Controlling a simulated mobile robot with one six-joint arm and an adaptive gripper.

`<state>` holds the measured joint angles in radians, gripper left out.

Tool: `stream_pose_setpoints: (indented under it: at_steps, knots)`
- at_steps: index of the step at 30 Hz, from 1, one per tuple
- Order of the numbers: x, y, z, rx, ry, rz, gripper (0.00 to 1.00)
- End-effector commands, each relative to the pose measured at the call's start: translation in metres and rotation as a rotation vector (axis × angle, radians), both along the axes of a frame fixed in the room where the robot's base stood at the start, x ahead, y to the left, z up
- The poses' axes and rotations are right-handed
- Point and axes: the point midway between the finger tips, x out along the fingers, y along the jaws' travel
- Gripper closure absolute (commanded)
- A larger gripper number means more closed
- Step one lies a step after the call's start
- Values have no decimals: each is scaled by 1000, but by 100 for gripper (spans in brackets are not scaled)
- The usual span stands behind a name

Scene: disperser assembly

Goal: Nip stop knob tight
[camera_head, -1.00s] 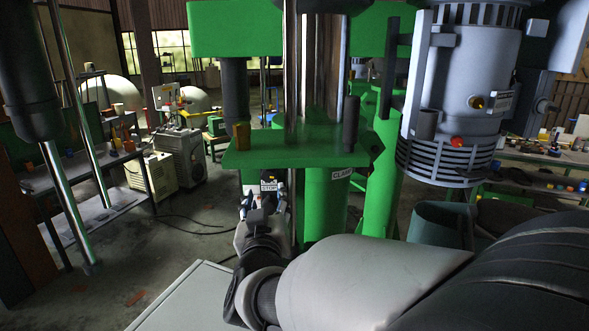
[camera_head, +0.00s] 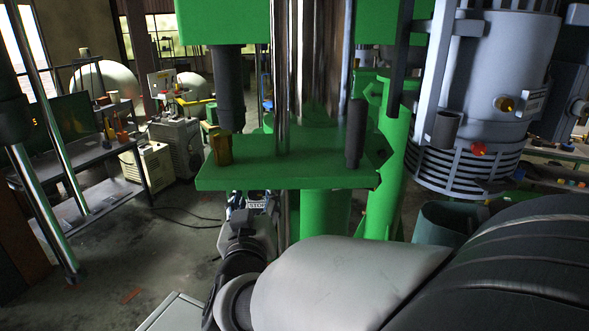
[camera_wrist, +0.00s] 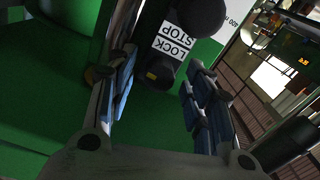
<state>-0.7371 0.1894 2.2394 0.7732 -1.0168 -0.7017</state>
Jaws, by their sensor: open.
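The stop knob seems to be the dark part (camera_wrist: 160,69) with a small yellow mark, beside a white label (camera_wrist: 172,42) reading LOCK STOP in the wrist view. It sits at the green machine. My gripper (camera_wrist: 161,66) is open, with a blue-padded finger on each side of this dark part. I see no clear contact with either finger. A larger black rounded end (camera_wrist: 198,15) lies just beyond the label. In the head view my gripper (camera_head: 248,204) is beneath the front edge of the green plate (camera_head: 285,170), by the white STOP label (camera_head: 257,204), and the knob is mostly hidden.
Chrome columns (camera_head: 281,90) rise behind the plate. A brass cylinder (camera_head: 221,148) and a dark post (camera_head: 355,133) stand at the plate. A grey motor housing (camera_head: 490,80) hangs at the right. A dark bench (camera_head: 85,165) stands at the left, with open floor beside it.

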Motion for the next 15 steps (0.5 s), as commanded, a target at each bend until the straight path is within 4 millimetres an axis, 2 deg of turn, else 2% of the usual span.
stream_pose_setpoints:
  at_steps: [3,15]
  knots:
    - [0,0,0,0,0,0,54]
    - [0,0,0,0,0,0,81]
